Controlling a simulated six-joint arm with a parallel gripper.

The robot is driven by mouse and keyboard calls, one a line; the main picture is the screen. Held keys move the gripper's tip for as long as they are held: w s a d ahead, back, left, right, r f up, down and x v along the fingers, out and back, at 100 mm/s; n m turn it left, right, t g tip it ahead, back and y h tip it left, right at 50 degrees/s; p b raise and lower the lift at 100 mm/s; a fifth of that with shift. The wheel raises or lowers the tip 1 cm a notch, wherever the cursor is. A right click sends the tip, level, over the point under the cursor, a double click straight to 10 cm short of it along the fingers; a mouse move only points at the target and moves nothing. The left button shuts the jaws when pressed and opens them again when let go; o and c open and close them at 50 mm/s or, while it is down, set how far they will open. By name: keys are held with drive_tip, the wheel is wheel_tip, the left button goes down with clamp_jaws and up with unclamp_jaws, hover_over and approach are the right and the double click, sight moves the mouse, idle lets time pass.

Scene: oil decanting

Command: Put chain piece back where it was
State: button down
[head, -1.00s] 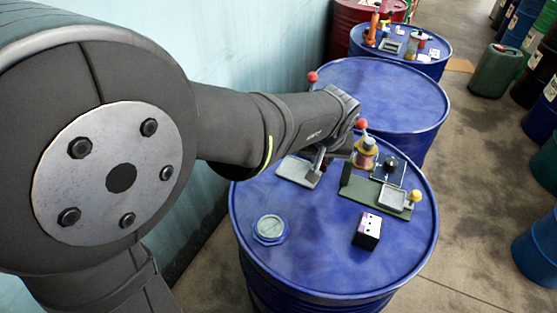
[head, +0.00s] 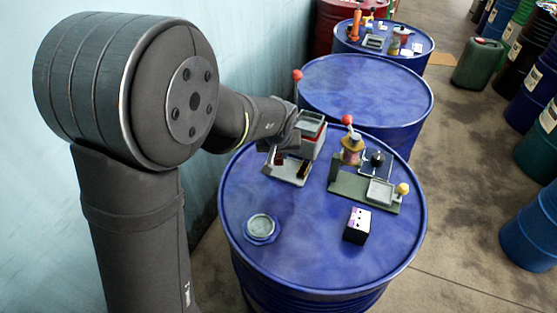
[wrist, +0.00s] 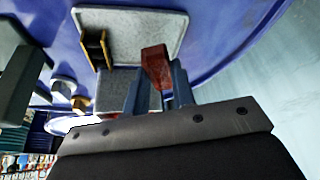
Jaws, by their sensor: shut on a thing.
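My gripper (wrist: 160,92) is shut on a small dark red block, which I take to be the chain piece (wrist: 155,66). The block sticks out between the two blue-grey fingers in the wrist view. Below and beyond it is a grey tray (wrist: 160,25) with a raised rim, and a brown-and-black slotted part (wrist: 95,50) stands at its edge. In the head view the same tray (head: 285,176) lies on the blue drum (head: 300,235), and my gripper is over its left side. I cannot tell whether the block touches the tray.
A grey box (head: 312,130) and a red-knobbed lever (head: 297,76) stand behind the tray. A green fixture (head: 350,185) with a red-knobbed post is to the right. A black-and-white cube (head: 357,226) and a round blue cap (head: 261,228) are nearer. The drum's front is clear.

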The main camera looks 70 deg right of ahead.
sight(279, 158)
drive_tip(key=shift+f, duration=1.55)
drive_tip(key=shift+f, duration=0.2)
drive_tip(key=c, duration=1.2)
unclamp_jaws()
drive_tip(key=shift+r, duration=0.25)
drive_tip(key=v, duration=1.2)
drive_tip(key=shift+f, duration=0.15)
